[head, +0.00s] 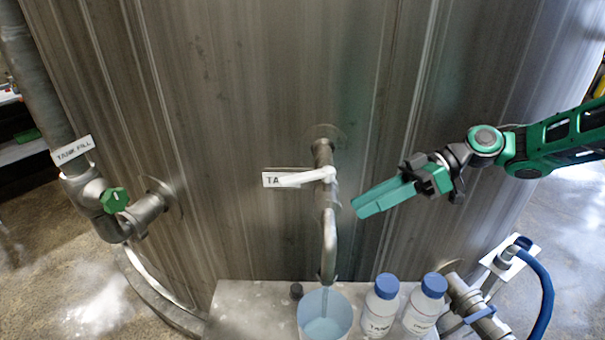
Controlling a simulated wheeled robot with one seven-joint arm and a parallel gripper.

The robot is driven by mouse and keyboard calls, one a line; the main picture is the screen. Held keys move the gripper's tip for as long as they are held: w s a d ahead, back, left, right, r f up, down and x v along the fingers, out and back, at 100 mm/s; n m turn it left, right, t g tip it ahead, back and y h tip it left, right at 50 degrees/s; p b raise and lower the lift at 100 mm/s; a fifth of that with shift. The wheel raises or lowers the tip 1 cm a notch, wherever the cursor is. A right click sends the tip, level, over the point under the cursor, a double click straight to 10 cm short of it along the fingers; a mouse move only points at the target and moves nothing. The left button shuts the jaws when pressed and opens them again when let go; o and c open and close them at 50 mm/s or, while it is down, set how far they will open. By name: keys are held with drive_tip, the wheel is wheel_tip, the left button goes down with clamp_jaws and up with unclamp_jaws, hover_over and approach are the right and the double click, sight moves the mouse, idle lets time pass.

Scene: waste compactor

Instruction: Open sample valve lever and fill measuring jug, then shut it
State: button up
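The sample valve lever (305,178) is white and points left from the valve body, across a partly hidden label (271,180) reading "TA". Below it, a curved metal spout (329,250) hangs over the measuring jug (313,309). A pale blue stream shows between the spout's mouth and the jug, and pale blue liquid is visible inside the jug. My gripper (362,207) is to the right of the valve, with its teal fingers pointing left and down. The fingers look closed together with nothing between them, and appear apart from the lever.
Two blue-capped bottles (380,308) (425,306) stand right of the jug on a pale shelf (240,306). A small black cap (296,291) lies behind the jug. A green-knobbed valve (115,200) is at left, a blue hose (545,290) at right. The tank wall (240,100) fills the back.

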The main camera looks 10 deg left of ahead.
sight(279, 180)
drive_tip(key=a+r+n+g+y, duration=0.1)
drive_tip(key=r+n, duration=0.1)
drive_tip(key=r, duration=0.1)
drive_tip(key=s+a+r+n+g+y, duration=0.1)
drive_tip(key=r+n, duration=0.1)
drive_tip(key=r, duration=0.1)
drive_tip(key=s+a+r+n+g+y, duration=0.1)
drive_tip(key=r+n+g, duration=0.1)
drive_tip(key=r, duration=0.2)
drive_tip(key=shift+s, duration=0.2)
drive_tip(key=shift+n, duration=0.4)
drive_tip(key=x, duration=1.1)
drive_tip(key=shift+s+r, duration=0.2)
drive_tip(key=shift+r, duration=0.15)
clamp_jaws()
